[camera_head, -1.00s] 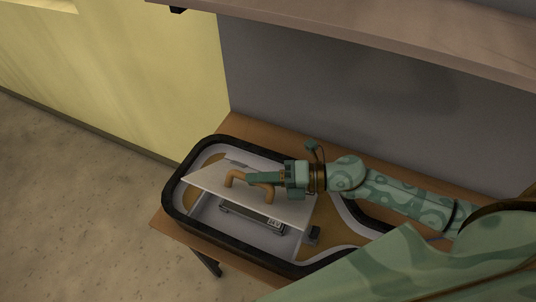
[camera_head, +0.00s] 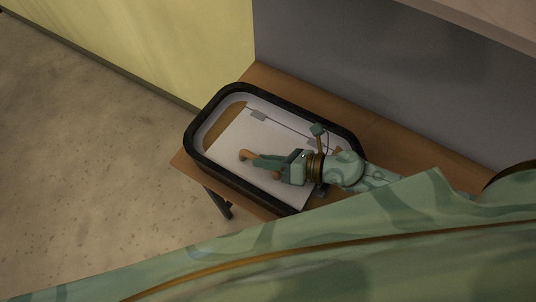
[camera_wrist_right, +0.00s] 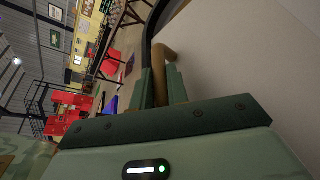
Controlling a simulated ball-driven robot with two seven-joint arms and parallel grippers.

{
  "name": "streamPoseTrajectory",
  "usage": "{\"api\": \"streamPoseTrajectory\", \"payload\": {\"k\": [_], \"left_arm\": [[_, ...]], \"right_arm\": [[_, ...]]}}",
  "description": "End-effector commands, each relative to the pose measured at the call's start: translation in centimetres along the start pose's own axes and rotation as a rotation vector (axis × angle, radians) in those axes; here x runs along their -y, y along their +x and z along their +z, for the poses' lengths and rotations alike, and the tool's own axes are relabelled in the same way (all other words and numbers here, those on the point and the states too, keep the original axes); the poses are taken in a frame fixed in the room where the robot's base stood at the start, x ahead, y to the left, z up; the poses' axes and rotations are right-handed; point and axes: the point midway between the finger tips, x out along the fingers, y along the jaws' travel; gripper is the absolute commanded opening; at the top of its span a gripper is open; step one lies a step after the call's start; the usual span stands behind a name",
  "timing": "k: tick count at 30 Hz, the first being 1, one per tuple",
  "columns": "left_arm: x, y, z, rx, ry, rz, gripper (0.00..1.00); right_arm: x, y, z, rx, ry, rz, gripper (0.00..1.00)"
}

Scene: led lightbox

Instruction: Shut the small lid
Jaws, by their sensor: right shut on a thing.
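The small lid (camera_head: 228,139) is a flat pale panel with a tan bar handle (camera_head: 243,155). In the head view it lies flat or nearly flat inside the black-rimmed box (camera_head: 300,111), with hinge-like grey plates along its far edge. Whether its near edge is fully seated I cannot tell. My right gripper (camera_head: 257,159) is shut on the handle, near the lid's front side. In the right wrist view the fingers (camera_wrist_right: 163,88) pinch the handle (camera_wrist_right: 163,58), and the lid (camera_wrist_right: 245,65) fills the right side. My left gripper is not in view.
The box stands on a brown wooden bench (camera_head: 268,82) against a grey wall (camera_head: 330,60). A shelf (camera_head: 490,22) overhangs at the upper right. Open floor (camera_head: 90,170) lies to the left. The large green arm section in front hides the bench's near right part.

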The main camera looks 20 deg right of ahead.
Motion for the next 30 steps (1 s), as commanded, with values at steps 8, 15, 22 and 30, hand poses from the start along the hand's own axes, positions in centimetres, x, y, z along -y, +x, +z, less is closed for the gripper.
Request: {"api": "streamPoseTrajectory", "payload": {"k": [8,15,22,30], "left_arm": [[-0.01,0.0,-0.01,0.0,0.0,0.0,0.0],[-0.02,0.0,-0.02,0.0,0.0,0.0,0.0],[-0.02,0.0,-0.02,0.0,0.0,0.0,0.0],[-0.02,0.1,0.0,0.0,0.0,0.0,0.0]], "right_arm": [[0.03,0.01,-0.15,-0.002,0.0,-0.001,0.0],[0.03,0.0,-0.11,-0.001,0.0,-0.001,0.38],[0.03,0.0,-0.06,0.0,-0.001,-0.001,0.38],[0.09,-0.38,-0.1,-0.001,-0.001,-0.002,0.38]]}}
